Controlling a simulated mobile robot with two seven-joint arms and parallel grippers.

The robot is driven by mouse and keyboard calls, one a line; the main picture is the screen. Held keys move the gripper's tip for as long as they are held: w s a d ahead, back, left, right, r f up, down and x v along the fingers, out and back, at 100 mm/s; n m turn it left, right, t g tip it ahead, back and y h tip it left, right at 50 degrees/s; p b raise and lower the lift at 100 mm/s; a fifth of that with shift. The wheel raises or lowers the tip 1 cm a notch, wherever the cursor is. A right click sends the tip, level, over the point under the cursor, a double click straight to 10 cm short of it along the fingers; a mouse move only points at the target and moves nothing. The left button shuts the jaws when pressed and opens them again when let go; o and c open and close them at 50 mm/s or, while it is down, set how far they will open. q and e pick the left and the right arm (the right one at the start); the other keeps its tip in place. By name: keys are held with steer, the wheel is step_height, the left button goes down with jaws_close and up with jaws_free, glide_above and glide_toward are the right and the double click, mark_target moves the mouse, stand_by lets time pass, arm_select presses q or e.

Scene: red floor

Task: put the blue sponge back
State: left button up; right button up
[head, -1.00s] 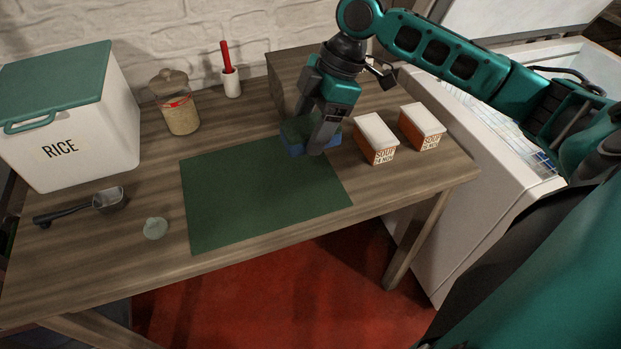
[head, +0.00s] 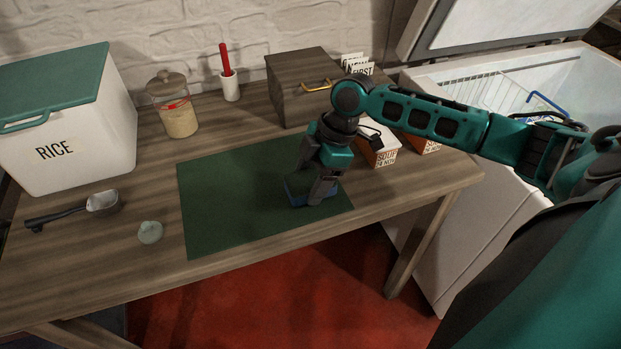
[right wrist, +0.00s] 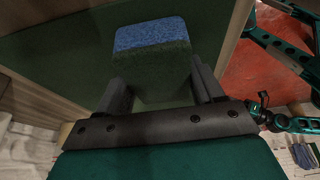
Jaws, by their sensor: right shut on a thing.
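The blue sponge (head: 297,190) has a green scouring side and is at the right part of the green mat (head: 225,213). In the right wrist view the sponge (right wrist: 152,48) lies between the two fingers. My right gripper (head: 312,196) is shut on it, pointing down, at or just above the mat; I cannot tell whether the sponge touches the mat. In the right wrist view the gripper (right wrist: 160,95) shows its two fingers on either side of the sponge.
A rice bin (head: 75,140), glass jar (head: 177,110), red-handled tool in a white holder (head: 229,85), scoop (head: 75,212) and pale lump (head: 150,232) are on the table. A wooden box (head: 290,92) and soup boxes (head: 378,152) stand behind the gripper. An open chest freezer (head: 470,180) is right.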

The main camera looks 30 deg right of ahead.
steer(key=o, duration=0.7)
steer(key=shift+c, duration=0.2)
steer(key=shift+o, duration=1.4)
arm_select(q)
steer(key=shift+s+a+f, duration=0.1)
steer(key=shift+s+f, duration=0.05)
steer(key=shift+f, duration=0.05)
arm_select(e)
steer(key=shift+o, duration=0.3)
arm_select(q)
steer(key=shift+s+a+r+y+p, duration=0.3)
steer(key=shift+a+r+p, duration=0.15)
steer(key=shift+p, duration=0.4)
arm_select(e)
steer(key=v, duration=1.2)
arm_select(q)
steer(key=shift+d, duration=0.15)
arm_select(e)
steer(key=shift+w, duration=0.1)
